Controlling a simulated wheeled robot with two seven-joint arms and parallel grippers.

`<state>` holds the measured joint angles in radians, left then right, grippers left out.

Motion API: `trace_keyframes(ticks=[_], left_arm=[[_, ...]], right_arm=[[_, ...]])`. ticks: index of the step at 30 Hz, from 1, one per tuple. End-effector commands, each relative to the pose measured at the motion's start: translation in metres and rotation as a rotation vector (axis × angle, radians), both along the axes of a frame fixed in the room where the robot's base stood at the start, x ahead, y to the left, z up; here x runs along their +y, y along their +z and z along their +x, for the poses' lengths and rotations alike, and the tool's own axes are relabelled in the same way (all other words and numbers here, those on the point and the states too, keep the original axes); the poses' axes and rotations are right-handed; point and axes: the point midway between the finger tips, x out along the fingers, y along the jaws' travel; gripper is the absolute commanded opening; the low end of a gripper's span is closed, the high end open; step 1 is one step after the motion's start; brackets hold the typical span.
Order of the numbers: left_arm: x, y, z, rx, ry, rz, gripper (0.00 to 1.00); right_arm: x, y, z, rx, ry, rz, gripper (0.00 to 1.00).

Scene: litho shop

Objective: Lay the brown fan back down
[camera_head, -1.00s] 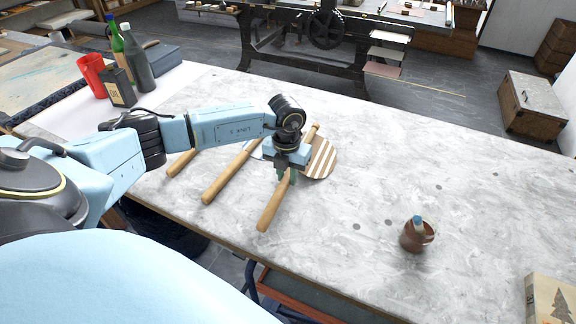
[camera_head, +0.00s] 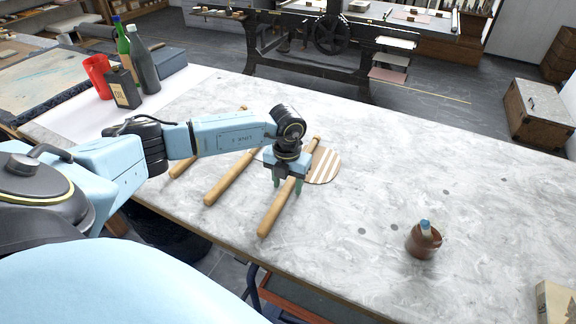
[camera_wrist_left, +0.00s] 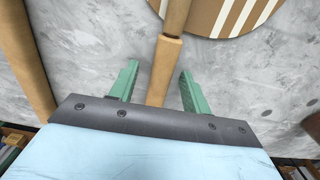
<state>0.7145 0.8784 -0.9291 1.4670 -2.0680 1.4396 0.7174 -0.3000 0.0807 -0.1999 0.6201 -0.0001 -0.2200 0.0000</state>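Part of the fan is hidden behind the gripper in the head view. My right gripper is not in view.
Two more wooden handles (camera_head: 228,180) (camera_head: 184,162) lie to the left, their far ends partly hidden by my arm. A brown pot (camera_head: 424,243) stands to the right. Bottles (camera_head: 146,66) and a red cup (camera_head: 97,76) stand at the back left. The table's right side (camera_head: 450,185) is mostly clear.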

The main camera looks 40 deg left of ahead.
Motion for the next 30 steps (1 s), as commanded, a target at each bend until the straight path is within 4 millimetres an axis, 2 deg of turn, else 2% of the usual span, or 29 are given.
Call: trace_keyframes(ticks=[12, 15, 16, 18, 21, 25, 30], left_arm=[[-0.001, 0.001, 0.0, -0.001, 0.0, -0.002, 0.47], [-0.001, 0.001, 0.0, -0.001, 0.0, -0.002, 0.47], [0.0, 0.005, 0.001, -0.003, 0.0, -0.001, 0.47], [0.0, 0.028, 0.002, -0.007, 0.0, -0.002, 0.47], [0.0, 0.053, 0.001, -0.006, 0.0, 0.0, 0.47], [0.0, 0.084, 0.001, -0.005, 0.0, -0.001, 0.47], [0.0, 0.115, 0.0, -0.004, 0.0, -0.001, 0.47]], right_arm=[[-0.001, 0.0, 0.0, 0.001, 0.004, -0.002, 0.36], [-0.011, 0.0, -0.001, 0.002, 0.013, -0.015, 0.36], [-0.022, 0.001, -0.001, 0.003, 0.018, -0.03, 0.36], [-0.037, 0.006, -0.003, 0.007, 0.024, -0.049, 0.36], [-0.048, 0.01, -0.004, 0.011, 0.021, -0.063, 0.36], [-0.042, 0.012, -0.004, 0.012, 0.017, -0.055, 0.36], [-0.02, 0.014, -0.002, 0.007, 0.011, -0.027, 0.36]])
